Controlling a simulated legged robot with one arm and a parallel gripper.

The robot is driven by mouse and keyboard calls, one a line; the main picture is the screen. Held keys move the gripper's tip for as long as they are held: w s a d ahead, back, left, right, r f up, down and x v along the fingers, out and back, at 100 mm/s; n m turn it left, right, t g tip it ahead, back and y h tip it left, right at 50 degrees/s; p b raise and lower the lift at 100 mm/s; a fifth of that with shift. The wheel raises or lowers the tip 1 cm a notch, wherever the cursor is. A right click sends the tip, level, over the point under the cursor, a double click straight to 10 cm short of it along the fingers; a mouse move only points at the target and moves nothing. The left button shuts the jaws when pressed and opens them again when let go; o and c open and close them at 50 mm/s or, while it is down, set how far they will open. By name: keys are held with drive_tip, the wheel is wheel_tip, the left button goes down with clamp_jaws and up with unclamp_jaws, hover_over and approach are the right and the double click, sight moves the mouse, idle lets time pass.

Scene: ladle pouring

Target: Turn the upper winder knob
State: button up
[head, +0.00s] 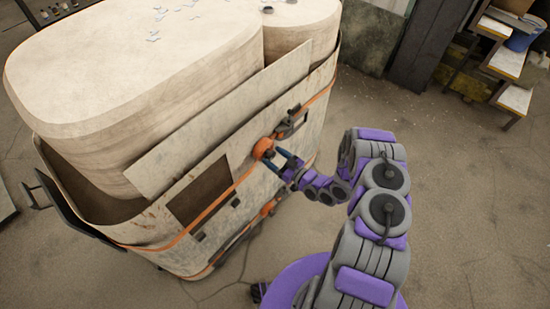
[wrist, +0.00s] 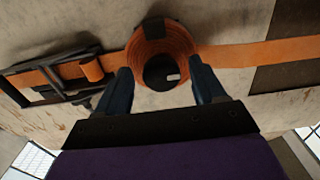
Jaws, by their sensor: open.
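The upper winder knob (head: 263,148) is an orange strap roll on the side of the large pale casing. In the wrist view the orange roll (wrist: 161,58) has a black centre (wrist: 161,72) with a small light mark. My gripper (head: 283,157) is open. In the wrist view its two blue fingers (wrist: 162,82) stand on either side of the roll's lower part. Whether they touch it cannot be told. An orange strap (wrist: 255,53) runs to the right of the roll. A black buckle (wrist: 55,72) sits on the strap to the left.
The large casing (head: 150,190) holds big pale blocks (head: 130,80). A lower orange strap roll (head: 268,207) sits below the upper one, near the ground. Wooden steps (head: 505,62) stand at the back right. The concrete floor (head: 465,200) on the right is mostly clear.

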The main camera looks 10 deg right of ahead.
drive_tip(key=c, duration=1)
drive_tip(key=shift+c, duration=0.2)
drive_tip(key=shift+m, duration=0.3)
